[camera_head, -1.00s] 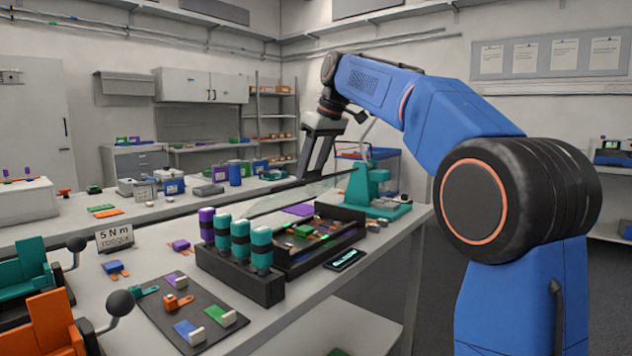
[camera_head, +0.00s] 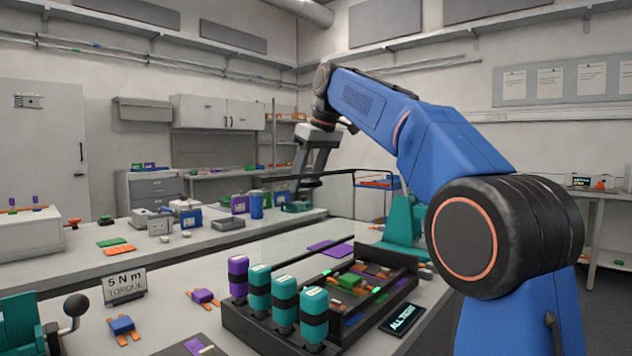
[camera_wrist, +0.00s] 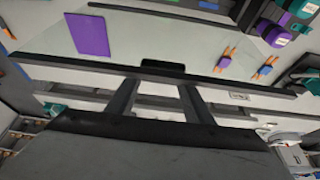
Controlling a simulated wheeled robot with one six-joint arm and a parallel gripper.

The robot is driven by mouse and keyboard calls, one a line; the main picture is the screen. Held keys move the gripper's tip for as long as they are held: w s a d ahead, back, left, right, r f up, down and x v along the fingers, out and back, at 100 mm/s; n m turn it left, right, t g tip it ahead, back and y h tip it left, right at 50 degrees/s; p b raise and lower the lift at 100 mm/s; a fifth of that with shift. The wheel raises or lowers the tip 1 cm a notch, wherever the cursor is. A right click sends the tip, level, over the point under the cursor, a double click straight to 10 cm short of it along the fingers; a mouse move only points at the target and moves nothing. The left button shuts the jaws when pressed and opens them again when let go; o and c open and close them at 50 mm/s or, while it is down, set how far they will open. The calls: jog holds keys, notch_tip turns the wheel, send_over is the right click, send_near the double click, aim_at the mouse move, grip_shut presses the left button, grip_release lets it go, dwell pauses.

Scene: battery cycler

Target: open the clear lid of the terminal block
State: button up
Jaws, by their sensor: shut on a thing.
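In the head view the pane itself is hard to make out. A dark tray (camera_head: 262,325) holds coloured blocks; whether these form the terminal block is unclear.
Teal and purple bottles (camera_head: 284,303) stand at the tray's near left. A teal fixture (camera_head: 403,222) stands behind it on the right. A purple sheet (camera_head: 328,245) lies flat. A second counter runs behind.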

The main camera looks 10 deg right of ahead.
jog(key=shift+w+a+f, duration=0.3)
jog(key=shift+w+a, duration=0.25)
jog(key=shift+w, duration=0.2)
jog(key=shift+w+a+f, duration=0.25)
jog(key=shift+w+a, duration=0.25)
jog(key=shift+w, duration=0.2)
jog(key=o, duration=1.5)
jog(key=shift+r, duration=0.1)
jog(key=v, duration=1.1)
jog(key=shift+r, duration=0.4)
jog(key=shift+s, duration=0.1)
